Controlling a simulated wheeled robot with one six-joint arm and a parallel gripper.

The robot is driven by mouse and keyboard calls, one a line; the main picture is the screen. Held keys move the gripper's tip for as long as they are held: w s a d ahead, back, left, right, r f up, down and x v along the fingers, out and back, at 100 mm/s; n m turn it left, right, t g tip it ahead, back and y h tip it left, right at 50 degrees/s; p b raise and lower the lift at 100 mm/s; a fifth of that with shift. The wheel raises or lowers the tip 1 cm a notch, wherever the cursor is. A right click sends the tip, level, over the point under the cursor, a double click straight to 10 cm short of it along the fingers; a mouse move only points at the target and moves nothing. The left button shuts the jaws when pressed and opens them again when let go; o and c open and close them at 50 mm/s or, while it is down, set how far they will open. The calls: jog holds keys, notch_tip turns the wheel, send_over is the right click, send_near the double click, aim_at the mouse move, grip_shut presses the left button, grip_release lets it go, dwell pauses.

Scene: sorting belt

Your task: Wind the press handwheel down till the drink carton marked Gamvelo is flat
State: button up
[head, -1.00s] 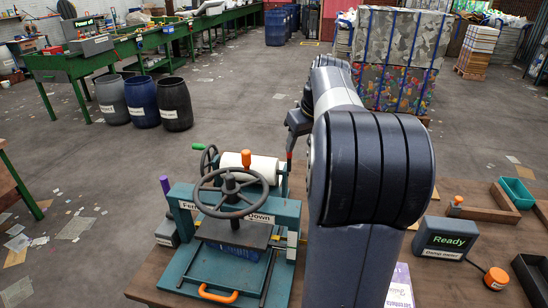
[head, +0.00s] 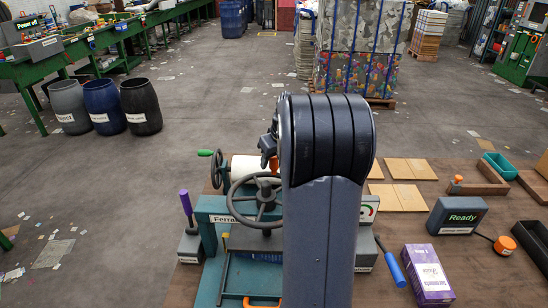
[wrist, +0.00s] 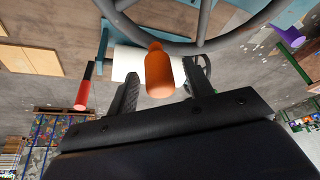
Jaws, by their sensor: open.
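The press (head: 207,230) stands at the front of the bench, its dark handwheel (head: 237,205) on top and partly hidden by my arm. The handwheel's orange knob (head: 275,165) shows at the far side of the rim. A blue carton (head: 262,257) lies under the press plate; its marking is not readable and my arm hides part of it. My gripper (wrist: 158,78) is open in the wrist view, with the orange knob (wrist: 159,72) in the gap between its fingers. In the head view my gripper (head: 268,148) is mostly hidden behind my arm, close above the knob.
A purple lever (head: 186,203) stands left of the press and a blue-handled lever (head: 390,264) at its right. A purple carton (head: 428,273), a "Ready" box (head: 456,215) and an orange button (head: 504,244) are on the right. A white roller (head: 243,168) lies behind the handwheel.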

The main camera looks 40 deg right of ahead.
jog(key=shift+f, duration=0.15)
jog(key=shift+c, duration=0.2)
grip_shut()
dwell(0.3)
